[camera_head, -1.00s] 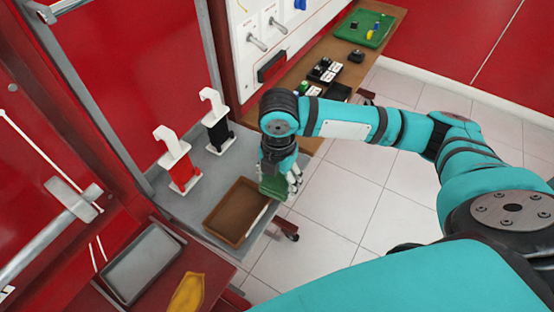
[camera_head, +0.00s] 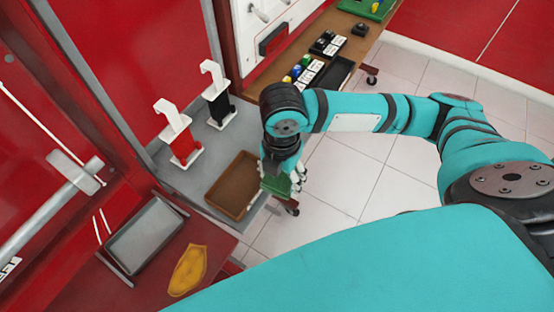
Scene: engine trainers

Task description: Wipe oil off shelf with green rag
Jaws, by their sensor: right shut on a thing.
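My right gripper (camera_head: 284,182) is shut on the green rag (camera_head: 277,186), held at the right end of the grey shelf (camera_head: 205,140), beside a brown tray. The gripper hides part of the rag. I cannot tell whether the rag touches the shelf. No oil is clear to see on the visible part of the shelf. My left gripper is not in view.
A brown tray (camera_head: 227,207), a red bottle (camera_head: 185,148) and a black bottle (camera_head: 220,107) stand on the shelf. A grey tray (camera_head: 146,243) and a yellow cloth (camera_head: 189,270) lie on the red surface at lower left. A wooden bench (camera_head: 350,48) carries small parts. Tiled floor is free at right.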

